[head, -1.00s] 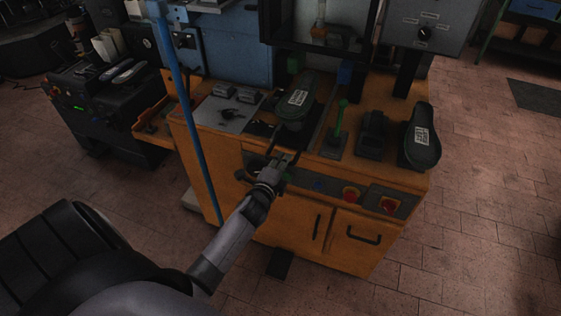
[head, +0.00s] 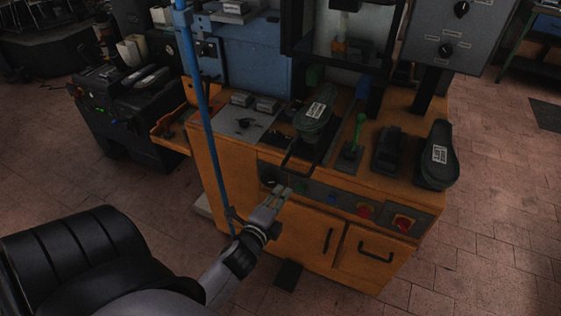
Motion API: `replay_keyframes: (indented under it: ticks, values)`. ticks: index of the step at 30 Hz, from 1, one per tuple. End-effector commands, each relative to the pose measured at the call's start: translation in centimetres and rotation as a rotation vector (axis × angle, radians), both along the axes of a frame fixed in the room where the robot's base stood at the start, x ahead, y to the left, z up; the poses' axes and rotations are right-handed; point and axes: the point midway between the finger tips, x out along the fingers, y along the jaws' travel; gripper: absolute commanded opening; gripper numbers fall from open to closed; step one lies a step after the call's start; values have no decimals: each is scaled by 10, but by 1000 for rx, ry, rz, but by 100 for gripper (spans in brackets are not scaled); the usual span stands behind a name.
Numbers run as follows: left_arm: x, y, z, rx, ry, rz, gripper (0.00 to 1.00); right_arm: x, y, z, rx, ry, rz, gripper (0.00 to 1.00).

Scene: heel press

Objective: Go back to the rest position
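My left gripper (head: 282,191) is in front of the orange press cabinet (head: 232,180), below the front edge of its top. It appears empty, with its fingers pointing up toward the machine; the gap between the fingers is too small to judge. My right gripper is out of view. A dark green shoe sole piece (head: 313,118) with a white label sits at the press, beyond my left gripper and apart from it. A second labelled sole piece (head: 436,170) lies at the right end of the cabinet top.
A green-topped lever (head: 352,137) and a dark block (head: 387,147) stand between the sole pieces. A blue vertical pole (head: 205,110) rises left of my forearm. Floor is clear on the right.

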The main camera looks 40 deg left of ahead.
Motion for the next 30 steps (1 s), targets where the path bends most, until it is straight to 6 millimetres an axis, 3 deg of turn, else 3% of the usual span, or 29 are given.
replay_keyframes:
  ticks: [13,17,20,23,26,30]
  values:
    - [0,0,-1,-3,1,-1,20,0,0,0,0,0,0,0]
    - [-2,-5,-29,-63,40,3,20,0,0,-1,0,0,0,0]
    - [-10,-16,-80,-180,117,15,20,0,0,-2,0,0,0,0]
    - [-30,-32,-151,-341,229,50,20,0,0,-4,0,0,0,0]
    - [-61,-50,-219,-504,346,111,20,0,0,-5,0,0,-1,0]
    - [-120,-72,-306,-706,513,237,20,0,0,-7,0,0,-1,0]
